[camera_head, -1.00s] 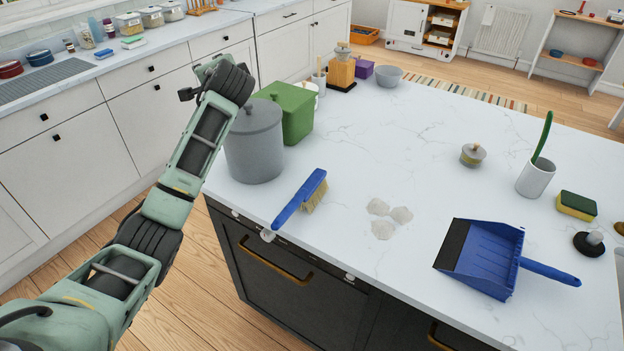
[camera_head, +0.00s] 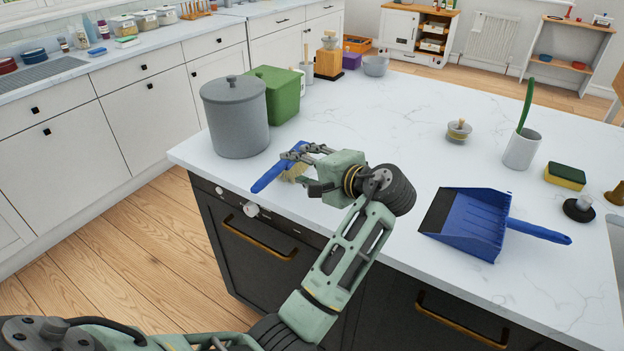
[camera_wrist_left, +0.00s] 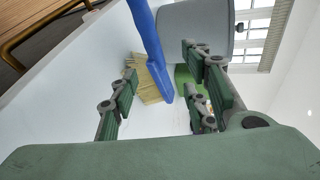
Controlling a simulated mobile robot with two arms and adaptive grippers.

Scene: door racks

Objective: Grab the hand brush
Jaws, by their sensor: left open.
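The hand brush (camera_head: 272,173) has a blue handle and pale bristles. It lies on the white island near its front edge, left of my arm. My left gripper (camera_head: 298,163) is open at the brush and hides part of its head and bristles in the head view. In the left wrist view the blue brush (camera_wrist_left: 148,42) runs down between the open fingers of my left gripper (camera_wrist_left: 163,100), with its bristles (camera_wrist_left: 148,90) toward the left finger. I cannot tell whether any finger touches it. My right gripper is not in view.
A grey lidded bin (camera_head: 235,117) and a green container (camera_head: 277,95) stand just behind the brush. A blue dustpan (camera_head: 468,222) lies to the right on the worktop (camera_head: 400,115). A white cup (camera_head: 521,150) and a sponge (camera_head: 565,176) are further right.

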